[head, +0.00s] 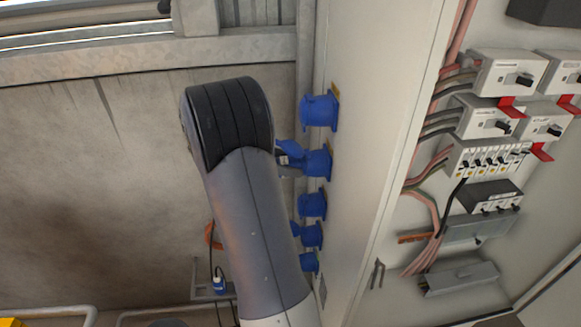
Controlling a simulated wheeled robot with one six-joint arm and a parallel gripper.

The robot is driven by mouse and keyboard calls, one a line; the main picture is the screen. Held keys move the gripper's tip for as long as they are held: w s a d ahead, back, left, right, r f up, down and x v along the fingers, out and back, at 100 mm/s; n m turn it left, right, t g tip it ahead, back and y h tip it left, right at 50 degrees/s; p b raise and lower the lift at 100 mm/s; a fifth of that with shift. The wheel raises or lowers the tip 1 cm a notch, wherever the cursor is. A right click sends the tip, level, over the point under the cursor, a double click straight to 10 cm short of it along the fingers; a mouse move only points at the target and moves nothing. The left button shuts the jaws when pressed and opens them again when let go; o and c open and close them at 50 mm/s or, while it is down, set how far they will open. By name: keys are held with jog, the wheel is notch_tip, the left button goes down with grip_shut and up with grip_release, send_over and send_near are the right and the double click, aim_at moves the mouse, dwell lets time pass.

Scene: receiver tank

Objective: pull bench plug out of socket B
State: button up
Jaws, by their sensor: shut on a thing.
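A column of several blue sockets runs down the side of the grey cabinet (365,130) in the head view. The second socket from the top (318,163) has its lid (289,148) raised; its letter is not readable. My arm crosses the middle of the view and hides most of my gripper (287,168). A small dark part of the gripper shows beside my arm, just under the raised lid and close to that socket's mouth. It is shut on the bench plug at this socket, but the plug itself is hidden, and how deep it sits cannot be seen.
The top socket (319,112) and lower sockets (312,206) are close above and below. A blue connector (219,282) with a dark cable sits at a bracket on the left. Breakers and switches (490,120) fill the open cabinet front. Bare wall (90,200) lies left.

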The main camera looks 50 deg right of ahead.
jog(key=shift+a+f, duration=0.1)
jog(key=shift+w+a, duration=0.15)
jog(key=shift+a, duration=0.05)
grip_shut()
jog(key=shift+w+a, duration=1.55)
jog(key=shift+a, duration=0.2)
jog(key=o, duration=0.5)
grip_release()
jog(key=c, duration=0.5)
